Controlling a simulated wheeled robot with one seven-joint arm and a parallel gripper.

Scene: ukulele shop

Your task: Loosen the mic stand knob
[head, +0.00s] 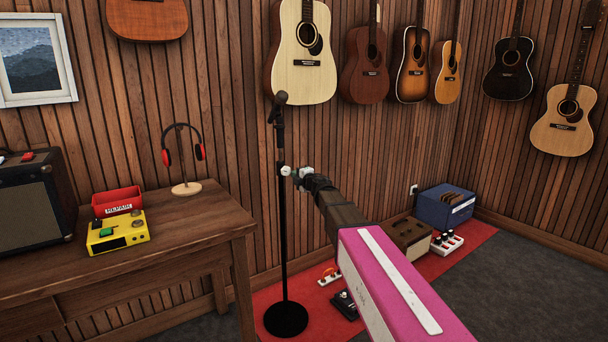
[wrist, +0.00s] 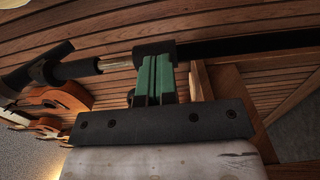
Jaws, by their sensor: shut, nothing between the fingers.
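The mic stand (head: 283,230) stands upright on a round black base, with a microphone (head: 280,99) at its top. About halfway up, a small pale part (head: 286,171) shows at the stand's joint; I cannot tell whether it is the knob. My gripper (head: 298,174) is at that joint, coming from the right. In the wrist view the stand runs across the picture, with a black collar (wrist: 154,47) and a chrome tube (wrist: 114,64). My green fingers (wrist: 155,76) are shut together with their tips at the collar. The knob is not clearly visible there.
A wooden table (head: 190,232) stands to the left with a yellow device (head: 118,236), a red box (head: 118,202) and a headphone stand (head: 185,165). Pedals (head: 345,304) lie on the red mat (head: 465,264) right of the stand's base. Guitars hang on the wall behind.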

